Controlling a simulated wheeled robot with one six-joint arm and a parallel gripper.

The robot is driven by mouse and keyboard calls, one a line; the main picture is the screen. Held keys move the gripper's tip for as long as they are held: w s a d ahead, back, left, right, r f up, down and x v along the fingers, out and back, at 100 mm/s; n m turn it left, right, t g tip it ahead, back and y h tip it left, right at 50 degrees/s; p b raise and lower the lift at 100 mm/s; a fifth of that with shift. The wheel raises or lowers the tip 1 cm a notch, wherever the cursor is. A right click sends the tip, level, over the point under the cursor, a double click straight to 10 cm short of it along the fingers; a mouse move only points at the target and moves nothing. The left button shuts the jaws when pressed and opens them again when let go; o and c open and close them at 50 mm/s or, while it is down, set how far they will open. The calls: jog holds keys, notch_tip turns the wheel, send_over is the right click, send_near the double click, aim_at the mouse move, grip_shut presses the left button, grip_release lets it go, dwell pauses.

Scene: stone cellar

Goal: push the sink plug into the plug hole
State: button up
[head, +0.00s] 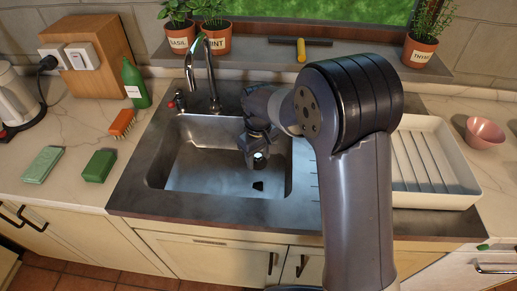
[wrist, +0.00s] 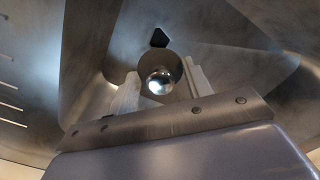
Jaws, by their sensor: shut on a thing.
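The sink plug (wrist: 160,82) shows in the wrist view as a round grey disc with a shiny knob, between the two pale fingers. My gripper (wrist: 161,90) is shut on it. In the head view my gripper (head: 258,161) is inside the basin, above its floor, with a small bright part of the plug at its tip. The plug hole (head: 258,186) is a dark spot in the basin floor, just nearer the front than the gripper. In the wrist view the plug hole (wrist: 159,38) is dark and just beyond the plug, partly covered by it.
The steel sink (head: 185,180) has walls around my gripper, and a tap (head: 210,75) stands behind it. A white drying rack (head: 465,200) is on the right. A green bottle (head: 134,85), an orange brush (head: 122,122) and two green sponges (head: 99,166) are on the left counter.

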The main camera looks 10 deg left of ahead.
notch_tip(320, 180, down, 6)
jog(key=b, duration=0.2)
jog(key=shift+w, duration=0.15)
jog(key=shift+f+b, duration=1.75)
jog(key=shift+f, duration=0.85)
jog(key=shift+f+b, duration=0.7)
jog(key=shift+f, duration=0.2)
jog(key=o, duration=1)
jog(key=shift+o, duration=0.2)
jog(key=shift+r, duration=0.15)
notch_tip(320, 180, up, 11)
jog(key=shift+f, duration=0.2)
